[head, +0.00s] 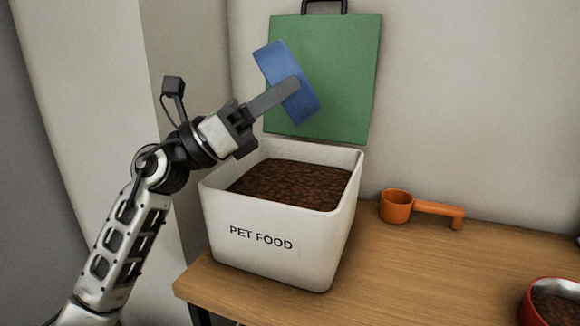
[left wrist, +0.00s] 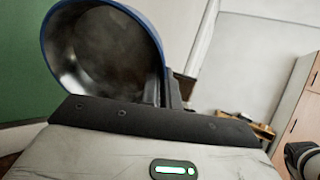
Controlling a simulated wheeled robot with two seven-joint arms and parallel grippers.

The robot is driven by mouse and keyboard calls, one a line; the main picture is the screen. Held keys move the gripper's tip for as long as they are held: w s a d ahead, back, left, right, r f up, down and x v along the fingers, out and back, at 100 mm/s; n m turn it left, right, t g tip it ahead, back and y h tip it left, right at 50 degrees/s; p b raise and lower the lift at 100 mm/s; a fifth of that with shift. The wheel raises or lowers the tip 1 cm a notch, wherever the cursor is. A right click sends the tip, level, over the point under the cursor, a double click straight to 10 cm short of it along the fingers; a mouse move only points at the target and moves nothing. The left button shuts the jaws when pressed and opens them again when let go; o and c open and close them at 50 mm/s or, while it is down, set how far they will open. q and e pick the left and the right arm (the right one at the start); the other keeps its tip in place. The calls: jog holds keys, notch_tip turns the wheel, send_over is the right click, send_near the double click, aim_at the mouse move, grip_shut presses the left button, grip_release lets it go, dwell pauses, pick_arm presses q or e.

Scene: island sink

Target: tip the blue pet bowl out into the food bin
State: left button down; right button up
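The blue pet bowl (head: 275,62) is held up above the food bin and tilted steeply on its side. My left gripper (head: 290,87) is shut on the bowl's wall. In the left wrist view the bowl (left wrist: 105,50) shows a bare metal inside with no food visible in it. The white bin (head: 279,243), marked PET FOOD, stands on the wooden counter, filled with brown kibble (head: 290,184). Its green lid (head: 330,75) stands open behind it, behind the bowl. My right gripper is not in view.
An orange scoop (head: 397,207) lies on the counter (head: 420,270) to the right of the bin. A red bowl (head: 535,296) with brown food sits at the lower right edge. The counter between them is clear.

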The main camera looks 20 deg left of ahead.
aim_at(269, 81)
pick_arm(q)
jog(key=shift+s+a+r+h+b, duration=0.2)
jog(key=shift+r+h+b, duration=0.15)
jog(key=shift+r, duration=0.3)
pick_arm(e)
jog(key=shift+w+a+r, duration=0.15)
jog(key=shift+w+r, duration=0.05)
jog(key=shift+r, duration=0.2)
pick_arm(q)
jog(key=shift+a+r+t+h+b, duration=0.15)
jog(key=shift+r+t+h+b, duration=0.2)
jog(key=shift+r+t, duration=0.2)
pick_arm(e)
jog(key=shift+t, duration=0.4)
pick_arm(q)
jog(key=shift+s+a+r+t, duration=0.15)
jog(key=shift+r+t, duration=0.1)
jog(key=shift+r, duration=0.15)
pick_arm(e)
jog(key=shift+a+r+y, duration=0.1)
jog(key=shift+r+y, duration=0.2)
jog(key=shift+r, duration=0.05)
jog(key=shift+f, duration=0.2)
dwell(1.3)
